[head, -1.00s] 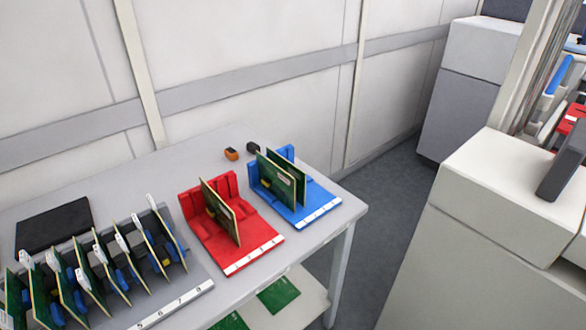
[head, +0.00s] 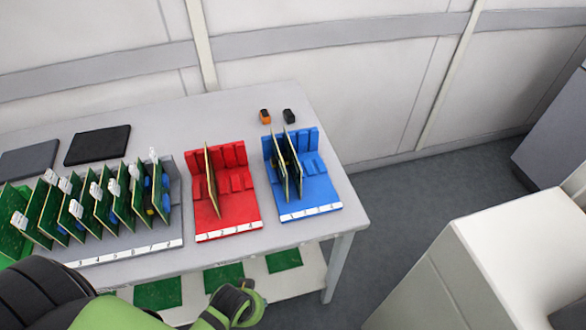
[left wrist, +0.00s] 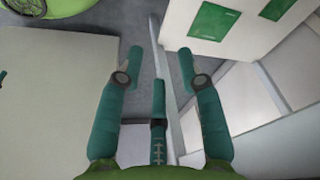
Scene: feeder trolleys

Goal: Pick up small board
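Upright green boards stand in racks on the grey table in the head view. One board (head: 212,178) stands in the red rack (head: 228,222). Two boards (head: 287,165) stand close together in the blue rack (head: 318,196). Several more boards (head: 126,205) with white tags stand in the grey rack (head: 150,248). I cannot tell which one is the small board. My left gripper (left wrist: 163,65) is open and empty in the left wrist view, with its teal fingers apart and no board between them. My right gripper is not in view.
The lower shelf (head: 312,279) holds flat green boards (head: 284,260), also visible in the left wrist view (left wrist: 213,20). An orange block (head: 265,116) and a black block (head: 289,116) lie behind the blue rack. A white cabinet (head: 480,280) stands right, across open floor.

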